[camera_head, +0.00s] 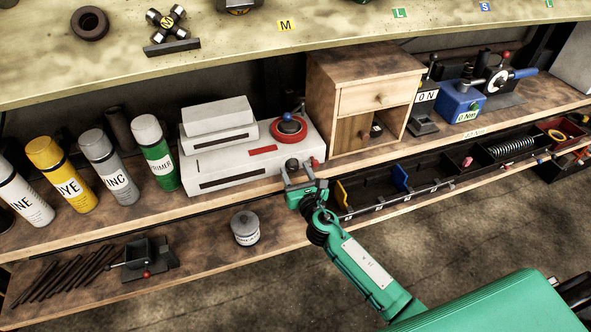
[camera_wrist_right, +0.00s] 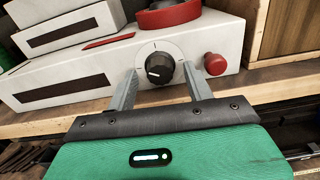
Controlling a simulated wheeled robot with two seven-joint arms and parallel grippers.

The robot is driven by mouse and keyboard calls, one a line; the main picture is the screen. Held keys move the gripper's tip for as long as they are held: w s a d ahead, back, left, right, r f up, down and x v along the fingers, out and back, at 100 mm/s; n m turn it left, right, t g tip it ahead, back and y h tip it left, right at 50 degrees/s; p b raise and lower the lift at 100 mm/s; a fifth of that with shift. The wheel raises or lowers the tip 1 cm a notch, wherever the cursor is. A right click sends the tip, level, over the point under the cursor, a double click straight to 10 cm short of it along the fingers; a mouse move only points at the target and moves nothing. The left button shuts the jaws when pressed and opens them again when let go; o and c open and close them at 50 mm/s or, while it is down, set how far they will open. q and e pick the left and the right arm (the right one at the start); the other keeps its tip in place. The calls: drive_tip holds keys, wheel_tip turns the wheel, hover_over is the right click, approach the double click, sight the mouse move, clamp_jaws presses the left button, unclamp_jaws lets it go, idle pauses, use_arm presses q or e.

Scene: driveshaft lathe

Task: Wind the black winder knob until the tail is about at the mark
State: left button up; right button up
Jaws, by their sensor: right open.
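The black winder knob (camera_wrist_right: 159,68) sits on the front face of a pale machine box (camera_wrist_right: 215,40) in the right wrist view. A white line shows on the knob's face, and a thin arc with small marks runs around it. My right gripper (camera_wrist_right: 160,78) is open, with one finger on each side of the knob; contact cannot be told. In the head view the same knob (camera_head: 292,164) is small above my right gripper (camera_head: 297,174). I cannot pick out a tail. My left gripper is not in view.
A red button (camera_wrist_right: 215,64) is close right of the right finger. A red ring with a dark dial (camera_head: 289,129) tops the box. A wooden cabinet (camera_head: 345,100) stands at right, spray cans (camera_head: 160,160) at left. A grey tin (camera_head: 245,230) stands on the lower shelf.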

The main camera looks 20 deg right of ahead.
drive_tip(key=shift+w, duration=0.4)
drive_tip(key=shift+c, duration=0.2)
drive_tip(key=c, duration=0.9)
drive_tip(key=shift+m, duration=0.4)
